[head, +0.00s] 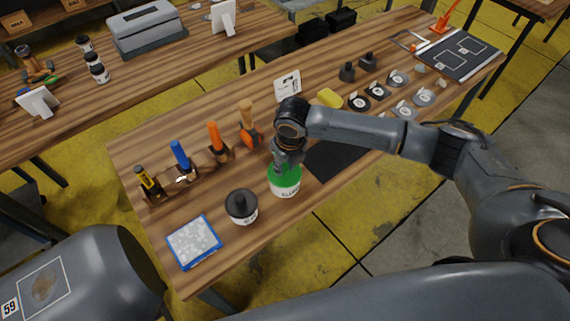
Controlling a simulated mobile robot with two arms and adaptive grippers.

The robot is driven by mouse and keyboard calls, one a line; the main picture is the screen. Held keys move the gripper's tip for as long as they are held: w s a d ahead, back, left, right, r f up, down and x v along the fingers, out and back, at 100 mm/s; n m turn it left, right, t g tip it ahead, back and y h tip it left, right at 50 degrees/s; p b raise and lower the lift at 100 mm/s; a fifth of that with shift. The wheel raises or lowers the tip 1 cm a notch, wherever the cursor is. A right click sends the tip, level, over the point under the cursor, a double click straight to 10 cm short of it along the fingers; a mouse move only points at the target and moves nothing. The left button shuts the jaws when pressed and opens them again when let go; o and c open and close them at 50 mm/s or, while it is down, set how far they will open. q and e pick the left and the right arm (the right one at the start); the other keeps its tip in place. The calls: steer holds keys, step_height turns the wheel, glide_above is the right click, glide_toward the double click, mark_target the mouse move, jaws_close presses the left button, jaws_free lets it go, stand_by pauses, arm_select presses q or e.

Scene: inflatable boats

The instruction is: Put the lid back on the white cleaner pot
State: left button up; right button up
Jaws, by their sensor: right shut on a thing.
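The white cleaner pot (286,190) stands on the wooden workbench (325,190), its printed label facing me. The green lid (284,176) is directly over its mouth. My right gripper (287,163) comes down from above and is shut on the lid's top; the fingers and wrist hide the grip. Lid and pot show no clear gap, but I cannot tell whether the lid is fully seated. My left gripper is not in view.
A black-lidded pot (241,207) and a blue tray of pale pieces (194,242) stand to the left. Handled tools (217,145) stand in a rack behind. A dark mat (340,155) and several round discs (377,91) lie right. A grey inflatable (95,265) is at lower left.

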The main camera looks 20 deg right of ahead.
steer(key=shift+p, duration=0.3)
stand_by(0.9)
steer(key=shift+f+p, duration=0.15)
steer(key=shift+p, duration=0.65)
stand_by(1.1)
steer(key=o, duration=1.4)
steer(key=shift+o, duration=0.2)
steer(key=shift+r+p, duration=3.5)
